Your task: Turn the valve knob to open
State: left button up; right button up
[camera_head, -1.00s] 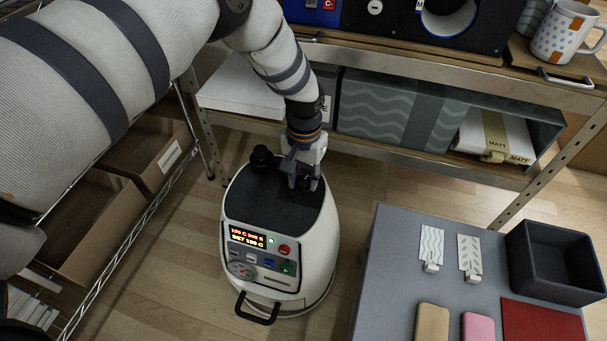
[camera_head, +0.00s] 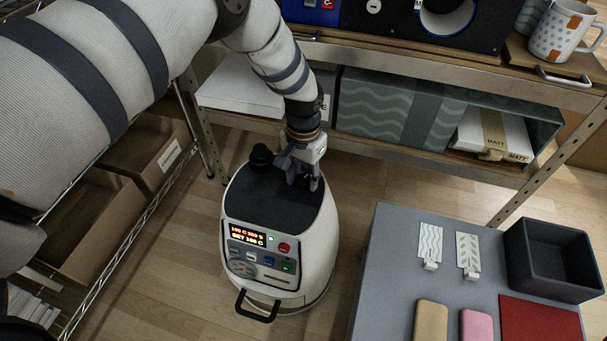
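A white machine (camera_head: 235,205) with a black top (camera_head: 285,203) stands on the floor. A black round knob (camera_head: 261,157) rises from the back left of its top. My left gripper (camera_head: 304,184) points down at the back right of the top, to the right of this knob and apart from it. Its fingers hide whatever is between them, so I cannot tell whether they hold a valve knob there. My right gripper is not in view.
A metal shelf (camera_head: 450,165) with boxes stands close behind my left gripper. A wire rack (camera_head: 150,215) with cardboard bins is on the left. A grey table (camera_head: 390,270) with tags, coloured blocks and a dark bin (camera_head: 555,285) is on the right.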

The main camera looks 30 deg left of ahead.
aim_at(303, 179)
pick_arm(q)
jog(key=shift+o, duration=0.3)
notch_tip(303, 179, up, 12)
dwell(0.6)
